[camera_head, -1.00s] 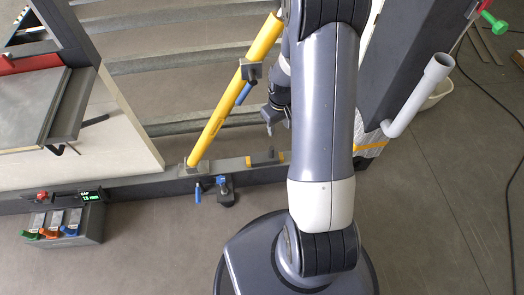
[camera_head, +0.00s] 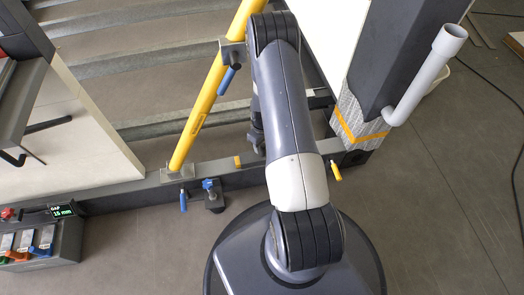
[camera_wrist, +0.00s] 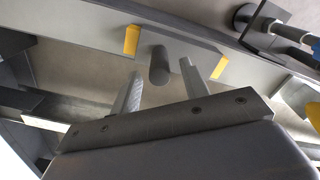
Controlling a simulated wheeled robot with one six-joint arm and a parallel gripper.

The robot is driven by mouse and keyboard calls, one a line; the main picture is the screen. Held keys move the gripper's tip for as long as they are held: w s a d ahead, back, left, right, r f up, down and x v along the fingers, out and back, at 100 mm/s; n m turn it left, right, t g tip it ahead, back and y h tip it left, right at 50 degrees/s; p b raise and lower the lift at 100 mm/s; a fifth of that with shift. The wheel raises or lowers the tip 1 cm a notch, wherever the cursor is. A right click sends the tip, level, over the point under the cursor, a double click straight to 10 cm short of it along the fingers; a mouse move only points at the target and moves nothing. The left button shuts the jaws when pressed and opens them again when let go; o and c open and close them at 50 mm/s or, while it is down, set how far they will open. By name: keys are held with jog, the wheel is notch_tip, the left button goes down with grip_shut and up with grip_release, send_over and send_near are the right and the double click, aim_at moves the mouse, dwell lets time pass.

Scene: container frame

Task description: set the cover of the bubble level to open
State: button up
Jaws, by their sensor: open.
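What looks like the bubble level's cover is a grey plate (camera_wrist: 185,42) with a dark round knob (camera_wrist: 158,64), between two yellow end pieces, on the grey beam. No bubble vial shows, and I cannot tell for sure how the cover stands. My gripper (camera_wrist: 161,69) is open, with one finger on each side of the knob; gaps show between them, and contact cannot be told. In the head view one yellow end piece (camera_head: 238,162) shows on the beam, left of my arm. My arm hides the rest of the level and most of my gripper.
A yellow strut (camera_head: 210,95) with a blue handle (camera_head: 228,78) rises left of my arm. A blue-handled clamp (camera_head: 211,190) sits on the beam's near side. A grey pipe (camera_head: 430,75) and dark post stand right. A gap display box (camera_head: 45,240) is lower left.

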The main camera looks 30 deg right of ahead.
aim_at(255, 154)
jog(key=shift+f+b, duration=0.5)
jog(key=shift+f, duration=1.5)
jog(key=shift+c, duration=0.3)
grip_shut()
